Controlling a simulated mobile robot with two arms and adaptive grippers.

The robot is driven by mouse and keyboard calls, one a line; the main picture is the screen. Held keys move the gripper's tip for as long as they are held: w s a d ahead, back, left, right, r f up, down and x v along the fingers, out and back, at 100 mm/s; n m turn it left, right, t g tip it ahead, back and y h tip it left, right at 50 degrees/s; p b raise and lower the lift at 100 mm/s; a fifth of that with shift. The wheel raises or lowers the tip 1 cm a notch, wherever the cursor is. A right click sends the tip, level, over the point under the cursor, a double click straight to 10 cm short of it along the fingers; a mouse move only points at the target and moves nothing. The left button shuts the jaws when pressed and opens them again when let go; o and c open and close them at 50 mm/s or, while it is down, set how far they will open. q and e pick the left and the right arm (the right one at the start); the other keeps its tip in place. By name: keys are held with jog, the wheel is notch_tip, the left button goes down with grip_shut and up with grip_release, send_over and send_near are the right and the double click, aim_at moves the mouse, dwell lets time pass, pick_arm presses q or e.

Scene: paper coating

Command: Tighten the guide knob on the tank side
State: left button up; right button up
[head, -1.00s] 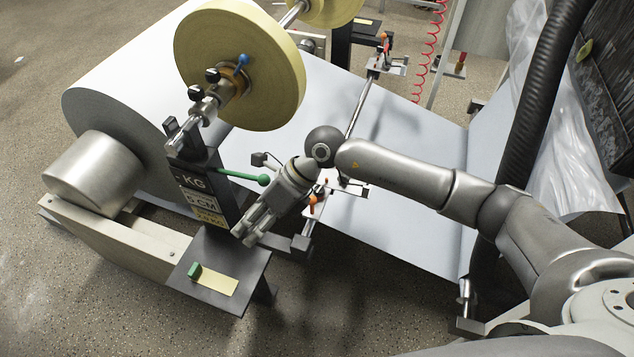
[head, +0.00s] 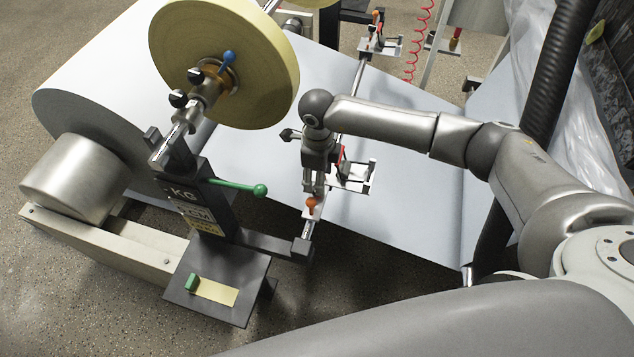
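My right gripper (head: 315,184) points down over the guide bar at the near edge of the paper web. An orange knob (head: 311,204) sits on a small bracket just below its fingertips. I cannot tell whether the fingers touch the knob or how far apart they are. A black knob (head: 287,135) sticks out to the left of the wrist. Another orange-handled knob (head: 375,17) is on the far end of the bar (head: 357,85). No label shows which side is the tank side. My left gripper is out of view.
A green lever (head: 240,187) sticks out from the black stand left of the gripper. A yellow tape roll (head: 220,60) hangs above left. The white paper web (head: 420,180) lies under my arm. A black plate with a green switch (head: 192,283) is at the front.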

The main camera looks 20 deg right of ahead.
notch_tip(320, 180, down, 3)
jog(key=shift+w+f, duration=0.1)
jog(key=shift+f, duration=0.85)
jog(key=c, duration=1)
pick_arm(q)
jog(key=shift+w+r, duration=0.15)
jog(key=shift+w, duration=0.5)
pick_arm(e)
jog(key=shift+c, duration=0.2)
